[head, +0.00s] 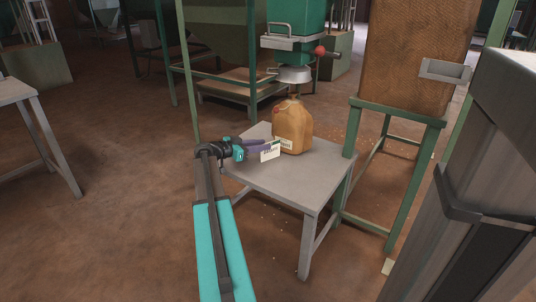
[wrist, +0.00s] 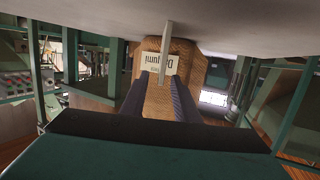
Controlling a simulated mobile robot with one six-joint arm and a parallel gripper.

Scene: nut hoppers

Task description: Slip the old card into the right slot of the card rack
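My gripper (head: 262,146) reaches over the grey table from the left. The card stands upright at the fingertips, left of the brown jug, apart from the table's far edge. In the wrist view the dark fingers (wrist: 165,78) point away from me, and the card (wrist: 166,50) shows nearly edge-on as a pale strip between the tips. A grey metal holder (head: 446,71) hangs on the woven brown hopper; I cannot tell whether it is the card rack, and no separate slots show.
The brown jug (head: 292,124) with a label stands on the grey table (head: 290,179), close behind the card. A green dispenser (head: 292,45) hangs above it. The woven hopper (head: 408,50) stands on a green frame at right.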

